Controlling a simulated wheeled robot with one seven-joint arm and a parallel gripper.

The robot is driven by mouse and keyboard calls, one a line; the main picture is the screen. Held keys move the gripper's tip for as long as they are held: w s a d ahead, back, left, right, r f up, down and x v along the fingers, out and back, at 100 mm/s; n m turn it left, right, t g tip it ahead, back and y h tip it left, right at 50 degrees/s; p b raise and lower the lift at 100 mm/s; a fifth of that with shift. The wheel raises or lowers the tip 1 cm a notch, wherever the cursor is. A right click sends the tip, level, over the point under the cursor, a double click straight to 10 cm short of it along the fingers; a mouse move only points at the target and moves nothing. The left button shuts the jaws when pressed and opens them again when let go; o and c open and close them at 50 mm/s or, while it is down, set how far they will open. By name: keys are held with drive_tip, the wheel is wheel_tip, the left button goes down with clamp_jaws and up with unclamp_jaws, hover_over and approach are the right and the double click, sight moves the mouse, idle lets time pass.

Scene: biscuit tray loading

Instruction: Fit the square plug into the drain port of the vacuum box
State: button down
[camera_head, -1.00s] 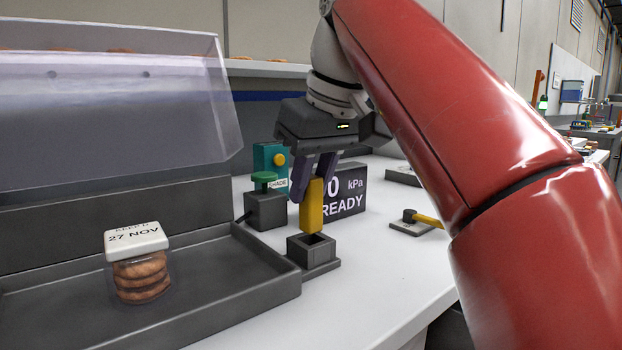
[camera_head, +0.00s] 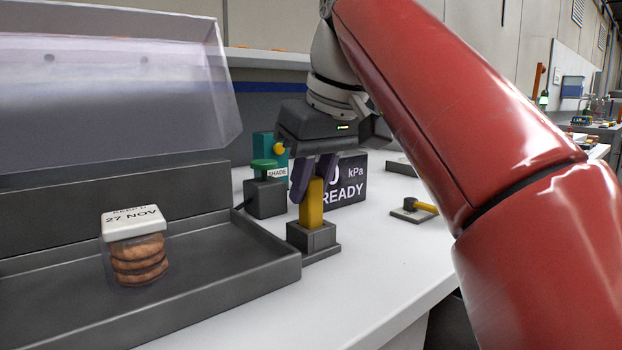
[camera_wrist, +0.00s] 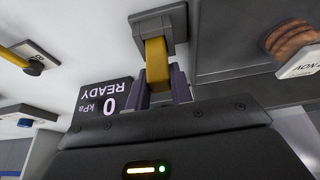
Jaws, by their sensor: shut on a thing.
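The yellow square plug (camera_head: 312,203) stands upright with its lower end inside the top opening of the dark grey drain port (camera_head: 312,238). My gripper (camera_head: 313,180) is shut on the plug's upper part, its purple fingers on either side. The plug also shows in the wrist view (camera_wrist: 157,65), reaching into the port (camera_wrist: 158,22). How deep the lower end sits is hidden by the port walls. The port adjoins the right end of the vacuum box (camera_head: 200,290), a dark grey tray with a raised clear lid (camera_head: 110,85).
A stack of biscuits (camera_head: 138,258) under a white dated block stands in the box. Behind the port are a green-button block (camera_head: 265,195), a teal box (camera_head: 263,148) and a READY display (camera_head: 350,180). A yellow-handled valve (camera_head: 415,208) lies right. The white bench front is clear.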

sight(316, 178)
drive_tip(key=shift+f+b, duration=0.6)
drive_tip(key=shift+f, duration=0.3)
drive_tip(key=c, duration=1.2)
unclamp_jaws()
drive_tip(key=shift+o, duration=0.2)
drive_tip(key=shift+r, duration=0.15)
drive_tip(key=p+v, duration=0.4)
drive_tip(key=v, duration=0.3)
drive_tip(key=shift+s+d+r, duration=0.1)
drive_tip(key=shift+r, duration=0.25)
